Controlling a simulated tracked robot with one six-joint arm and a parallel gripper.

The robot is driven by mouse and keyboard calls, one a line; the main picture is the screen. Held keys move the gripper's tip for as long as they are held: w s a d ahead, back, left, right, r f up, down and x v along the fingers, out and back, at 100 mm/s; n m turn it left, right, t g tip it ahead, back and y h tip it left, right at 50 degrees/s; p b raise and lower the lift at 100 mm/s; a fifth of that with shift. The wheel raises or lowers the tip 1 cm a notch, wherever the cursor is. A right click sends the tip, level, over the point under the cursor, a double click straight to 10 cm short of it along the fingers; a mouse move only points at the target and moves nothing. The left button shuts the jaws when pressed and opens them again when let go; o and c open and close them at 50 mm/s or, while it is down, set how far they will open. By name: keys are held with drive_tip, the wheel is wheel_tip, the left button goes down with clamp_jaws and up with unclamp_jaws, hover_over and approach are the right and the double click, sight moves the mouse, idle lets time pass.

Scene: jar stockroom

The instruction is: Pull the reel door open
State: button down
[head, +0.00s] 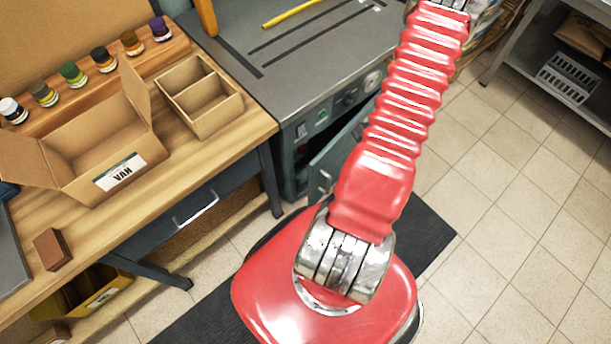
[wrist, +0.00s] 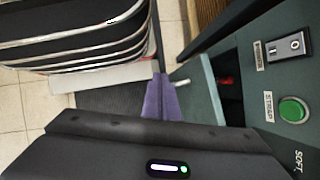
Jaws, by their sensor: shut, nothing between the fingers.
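The reel door (head: 338,148) is a dark teal panel low on the front of the grey strapping machine (head: 305,75). In the head view it stands ajar, angled out from the machine, with a pale handle (head: 325,181) on it; my arm covers part of it. In the wrist view the door (wrist: 200,98) shows as a teal strip beside a dark gap, with its handle (wrist: 180,84) sticking out. My gripper (wrist: 158,97) has purple fingers, shut and empty, close beside the handle; I cannot tell whether they touch. The head view does not show the gripper.
The machine's panel has a green STRAP button (wrist: 292,110) and a switch (wrist: 289,45). Left is a wooden bench (head: 215,135) with an open VAN box (head: 85,150), a divided carton (head: 205,95) and several jars. Tiled floor (head: 520,200) is free on the right, before a shelf.

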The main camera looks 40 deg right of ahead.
drive_tip(key=w+a+r+n+g+h, duration=0.1)
drive_tip(key=w+a+r+n, duration=0.25)
drive_tip(key=r, duration=0.45)
drive_tip(key=w+a+r+n+h, duration=0.15)
drive_tip(key=a+r+n, duration=0.25)
drive_tip(key=r, duration=0.5)
drive_tip(key=w+a+r+n+g+h, duration=0.1)
drive_tip(key=w+a+r+n, duration=0.25)
drive_tip(key=r, duration=0.45)
drive_tip(key=s+a+r+n+t+h, duration=0.1)
drive_tip(key=a+r+n+t, duration=0.4)
drive_tip(key=a+r+n, duration=0.5)
drive_tip(key=a+r, duration=0.9)
drive_tip(key=shift+s+r+h, duration=0.15)
drive_tip(key=shift+r+h, duration=0.05)
drive_tip(key=shift+h, duration=0.15)
drive_tip(key=shift+s, duration=0.1)
